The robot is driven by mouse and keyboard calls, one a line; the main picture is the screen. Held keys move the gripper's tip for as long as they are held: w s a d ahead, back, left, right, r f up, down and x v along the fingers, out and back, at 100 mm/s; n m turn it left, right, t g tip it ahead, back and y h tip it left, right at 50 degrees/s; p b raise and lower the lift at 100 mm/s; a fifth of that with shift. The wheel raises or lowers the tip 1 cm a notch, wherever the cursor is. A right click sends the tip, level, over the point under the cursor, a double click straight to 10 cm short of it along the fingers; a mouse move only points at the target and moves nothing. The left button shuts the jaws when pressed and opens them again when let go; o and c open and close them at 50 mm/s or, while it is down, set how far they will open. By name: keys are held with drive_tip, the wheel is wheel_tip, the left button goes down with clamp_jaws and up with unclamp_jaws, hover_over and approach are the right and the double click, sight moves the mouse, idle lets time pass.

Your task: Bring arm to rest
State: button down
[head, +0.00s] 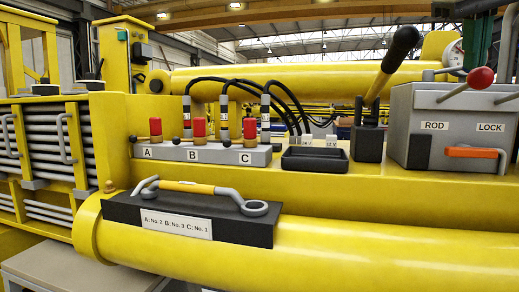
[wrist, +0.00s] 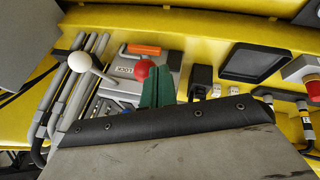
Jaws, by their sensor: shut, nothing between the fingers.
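My gripper (wrist: 157,80) shows in the wrist view as two dark green fingers side by side, closed with nothing between them. They are beside a red ball knob (wrist: 146,68) and over the grey control box. In the head view a dark green part of my gripper (head: 478,42) shows at the upper right, just above the red ball knob (head: 481,77) of the grey ROD/LOCK box (head: 425,105). Most of my arm is outside the head view. I cannot tell whether the fingers touch the box or the lever.
A black-handled lever (head: 392,62) stands left of the box, beside a black tray (head: 314,159). A valve block (head: 205,154) carries red knobs A, B, C and hoses. A hook tool (head: 195,188) lies on a black holder. A white ball lever (wrist: 79,62) shows in the wrist view.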

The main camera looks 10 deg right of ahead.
drive_tip(key=s+a+f+y, duration=0.1)
drive_tip(key=s+a+f, duration=0.1)
drive_tip(key=f, duration=1.1)
drive_tip(key=s+a+f+n+g+y, duration=0.1)
drive_tip(key=a+f, duration=0.4)
drive_tip(key=f, duration=0.8)
drive_tip(key=s+a+f+n+g+y, duration=0.1)
drive_tip(key=s+a+f, duration=0.3)
drive_tip(key=f, duration=0.9)
drive_tip(key=shift+s+a+f+y, duration=0.15)
drive_tip(key=shift+f+y, duration=0.05)
drive_tip(key=shift+y, duration=0.6)
